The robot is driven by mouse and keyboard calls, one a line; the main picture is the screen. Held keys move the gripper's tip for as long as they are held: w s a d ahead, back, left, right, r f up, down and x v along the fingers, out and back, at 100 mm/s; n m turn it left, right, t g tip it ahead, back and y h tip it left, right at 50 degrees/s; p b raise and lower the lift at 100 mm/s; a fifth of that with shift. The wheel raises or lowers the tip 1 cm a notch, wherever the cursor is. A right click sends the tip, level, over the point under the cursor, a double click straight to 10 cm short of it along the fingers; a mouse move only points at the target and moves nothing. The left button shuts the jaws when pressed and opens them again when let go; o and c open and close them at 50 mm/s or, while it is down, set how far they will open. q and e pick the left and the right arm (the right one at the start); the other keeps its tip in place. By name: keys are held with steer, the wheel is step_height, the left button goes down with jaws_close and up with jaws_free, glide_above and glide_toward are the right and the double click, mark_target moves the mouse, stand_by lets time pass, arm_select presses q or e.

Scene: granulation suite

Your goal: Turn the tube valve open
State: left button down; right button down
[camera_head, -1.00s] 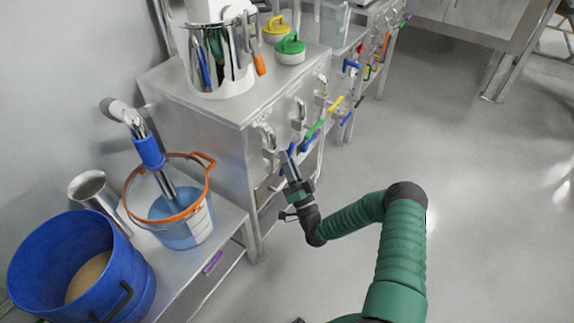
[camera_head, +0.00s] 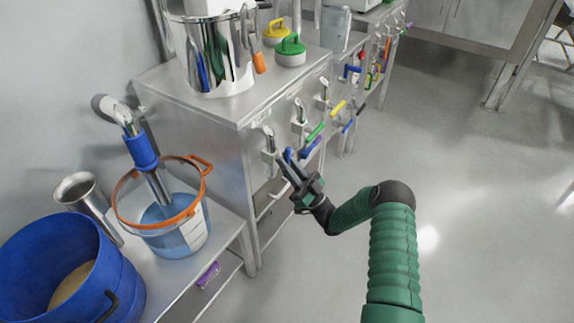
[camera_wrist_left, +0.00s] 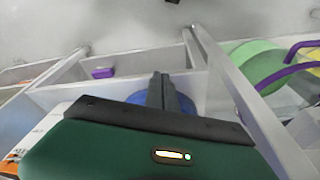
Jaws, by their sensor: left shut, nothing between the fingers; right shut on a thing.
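My right gripper (camera_head: 289,165), on the green arm, is at the front of the steel cabinet and shut on a small blue valve handle (camera_head: 288,154). The handle is at the nearest of several steel tube taps (camera_head: 269,139); the fingers partly hide it. Another blue handle (camera_head: 311,147) sits just right of it, with a green handle (camera_head: 315,133) and a yellow handle (camera_head: 338,107) farther along. My left gripper (camera_wrist_left: 161,90) shows in the left wrist view, its two dark fingers shut together and empty. It is out of the head view.
A blue bucket (camera_head: 120,284) and an orange-rimmed clear pail (camera_head: 188,242) stand on the low bench at left. A steel pot (camera_head: 212,65) and lids with yellow (camera_head: 275,30) and green handles (camera_head: 290,45) are on the cabinet. The floor at right is clear.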

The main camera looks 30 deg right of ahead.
steer(key=shift+f, duration=0.25)
stand_by(0.4)
steer(key=c, duration=1.4)
jaws_free()
steer(key=shift+r, duration=0.1)
steer(key=shift+s, duration=0.1)
steer(key=p+v, duration=0.2)
steer(key=v, duration=1.5)
steer(key=shift+d, duration=0.15)
